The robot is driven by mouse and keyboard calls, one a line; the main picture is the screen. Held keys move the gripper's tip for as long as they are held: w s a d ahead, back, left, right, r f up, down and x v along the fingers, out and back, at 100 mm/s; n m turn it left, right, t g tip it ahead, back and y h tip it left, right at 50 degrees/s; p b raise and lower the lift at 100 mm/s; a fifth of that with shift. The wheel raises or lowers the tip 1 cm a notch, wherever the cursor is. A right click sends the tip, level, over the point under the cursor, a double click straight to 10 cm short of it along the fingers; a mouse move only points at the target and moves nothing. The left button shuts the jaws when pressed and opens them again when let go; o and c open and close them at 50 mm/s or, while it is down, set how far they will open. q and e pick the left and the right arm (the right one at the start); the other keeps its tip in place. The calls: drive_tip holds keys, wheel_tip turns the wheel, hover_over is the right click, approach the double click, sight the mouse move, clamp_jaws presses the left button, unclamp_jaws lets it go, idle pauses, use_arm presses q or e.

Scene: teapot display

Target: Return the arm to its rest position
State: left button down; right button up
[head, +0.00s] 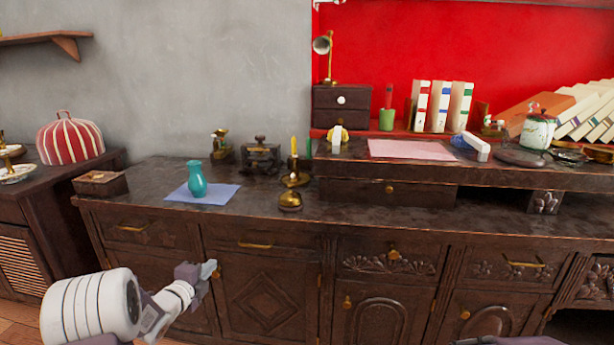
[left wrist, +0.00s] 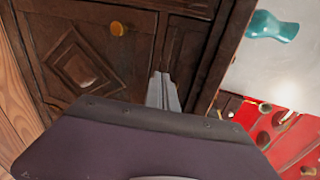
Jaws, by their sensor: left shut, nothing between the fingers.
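My left gripper (head: 209,270) is shut and empty. It hangs in front of the dark wooden cabinet's doors (head: 262,290), below the countertop, apart from anything on top. In the left wrist view, its closed fingers (left wrist: 162,90) point toward the cabinet front, near a diamond-panelled door (left wrist: 82,65). A teal vase (head: 197,180) stands upright on a blue mat (head: 226,192) on the counter, above and behind the gripper. The vase also shows in the left wrist view (left wrist: 272,27). My right gripper cannot be made out.
A small wooden box (head: 100,183) stands left of the mat. A candle holder (head: 295,179) and a brass bell-like object (head: 290,201) stand right of it. A raised shelf with a pink mat (head: 412,150) and books (head: 440,107) is at right. Brass knobs (head: 393,254) protrude from the cabinet front.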

use_arm(q)
drive_tip(key=s+d+r+h+p, duration=0.1)
drive_tip(key=d+r+p, duration=0.2)
drive_tip(key=d+r, duration=0.7)
drive_tip(key=s+d+f+n+g+y+p, duration=0.1)
drive_tip(key=s+d+n+g+p, duration=0.15)
drive_tip(key=s+n, duration=0.2)
drive_tip(key=s+d+f+n+g, duration=0.1)
drive_tip(key=s+f+n+g, duration=0.35)
drive_tip(key=s, duration=0.45)
drive_tip(key=s+f+n+g+y, duration=0.1)
drive_tip(key=s+f+n+g, duration=0.25)
drive_tip(key=s+n, duration=0.4)
drive_tip(key=s+d+f+n+g, duration=0.1)
drive_tip(key=s+f+n+g, duration=0.3)
drive_tip(key=s, duration=0.6)
wheel_tip(320, 180, up, 37)
drive_tip(key=p, duration=3.8)
drive_tip(key=shift+a, duration=0.2)
use_arm(e)
wheel_tip(320, 180, up, 44)
drive_tip(key=shift+r, duration=0.25)
use_arm(q)
drive_tip(key=shift+w+m+t, duration=0.1)
drive_tip(key=shift+m+t, duration=0.15)
